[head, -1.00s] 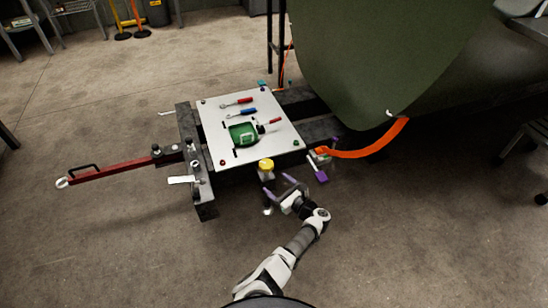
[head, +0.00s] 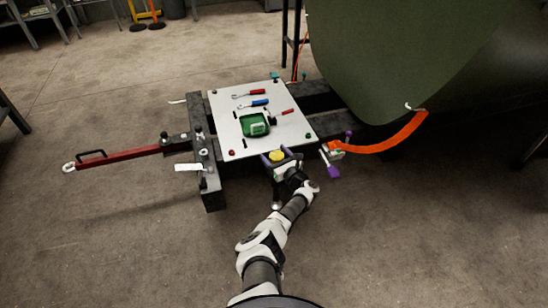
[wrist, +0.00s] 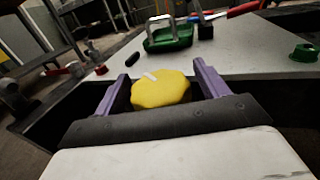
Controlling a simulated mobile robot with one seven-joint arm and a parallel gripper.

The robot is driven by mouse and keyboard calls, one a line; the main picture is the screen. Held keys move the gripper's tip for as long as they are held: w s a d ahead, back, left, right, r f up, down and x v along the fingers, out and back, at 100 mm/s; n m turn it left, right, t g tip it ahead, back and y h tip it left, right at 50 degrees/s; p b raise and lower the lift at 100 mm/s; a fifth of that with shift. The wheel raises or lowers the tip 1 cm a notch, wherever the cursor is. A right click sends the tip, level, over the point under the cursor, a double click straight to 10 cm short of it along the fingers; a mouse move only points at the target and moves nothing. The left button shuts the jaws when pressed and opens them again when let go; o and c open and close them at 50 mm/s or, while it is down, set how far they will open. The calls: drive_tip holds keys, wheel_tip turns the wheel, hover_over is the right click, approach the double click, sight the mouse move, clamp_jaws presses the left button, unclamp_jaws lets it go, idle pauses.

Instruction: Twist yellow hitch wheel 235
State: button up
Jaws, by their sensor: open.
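The yellow hitch wheel (head: 277,156) is at the near edge of the white board, by the dark frame. In the wrist view the yellow wheel (wrist: 161,90) is a knob with a pale mark on its top. My gripper (head: 277,154) is open, with its purple fingers on either side of the wheel. In the wrist view my gripper (wrist: 160,88) shows one finger to the left and one to the right of the wheel, with a gap visible beside it. The wheel's lower part is hidden.
The white board (head: 225,112) carries a green tray (head: 254,124) and tools with red and blue handles. A red tow bar (head: 125,155) extends left. An orange strap (head: 390,140) and a purple-handled part (head: 333,172) are to the right. A green fuselage panel (head: 390,60) overhangs the right side.

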drive_tip(key=shift+w+a, duration=0.2)
drive_tip(key=shift+w, duration=0.1)
drive_tip(key=shift+c, duration=0.3)
drive_tip(key=c, duration=0.9)
